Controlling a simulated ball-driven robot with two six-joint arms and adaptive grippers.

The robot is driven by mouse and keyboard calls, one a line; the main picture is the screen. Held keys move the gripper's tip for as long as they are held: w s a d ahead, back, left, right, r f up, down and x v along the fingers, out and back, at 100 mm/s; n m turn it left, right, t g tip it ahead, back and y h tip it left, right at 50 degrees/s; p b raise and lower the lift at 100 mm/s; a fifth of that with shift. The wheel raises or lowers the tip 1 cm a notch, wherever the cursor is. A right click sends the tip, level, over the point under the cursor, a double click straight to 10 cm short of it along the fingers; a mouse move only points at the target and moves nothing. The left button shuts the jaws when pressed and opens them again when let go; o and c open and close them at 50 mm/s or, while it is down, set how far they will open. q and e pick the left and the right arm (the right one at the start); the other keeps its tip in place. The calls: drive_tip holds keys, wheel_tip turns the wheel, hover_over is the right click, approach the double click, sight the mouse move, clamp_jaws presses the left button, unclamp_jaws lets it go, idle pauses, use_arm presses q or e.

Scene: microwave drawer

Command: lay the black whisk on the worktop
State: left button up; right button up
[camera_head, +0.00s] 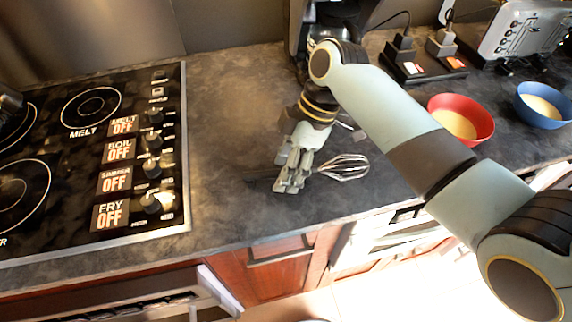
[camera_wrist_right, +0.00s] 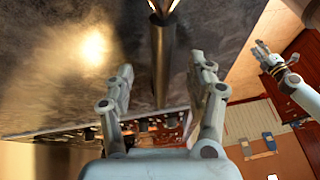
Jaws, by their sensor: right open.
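The black whisk shows its wire head (camera_head: 345,168) on the dark worktop (camera_head: 235,130) in the head view, just right of my right gripper (camera_head: 288,182). Its dark handle runs left beneath the fingers, partly hidden. In the right wrist view the handle (camera_wrist_right: 158,62) lies between the two spread fingers of my right gripper (camera_wrist_right: 162,78), with a gap on each side. The right gripper is open. The whisk appears to lie flat on the worktop. My left gripper (camera_wrist_right: 265,50) shows only at the right of the wrist view, apart from the worktop; its opening is unclear.
A black cooktop (camera_head: 75,150) fills the left. A red bowl (camera_head: 470,110) and a blue bowl (camera_head: 545,105) stand at the right. Behind them are a toaster (camera_head: 515,35) and a dark socket block (camera_head: 425,68). Worktop between cooktop and whisk is clear.

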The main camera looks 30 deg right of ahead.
idle(0.4)
drive_tip(key=o, duration=0.6)
drive_tip(key=shift+c, duration=0.2)
drive_tip(key=v, duration=1.2)
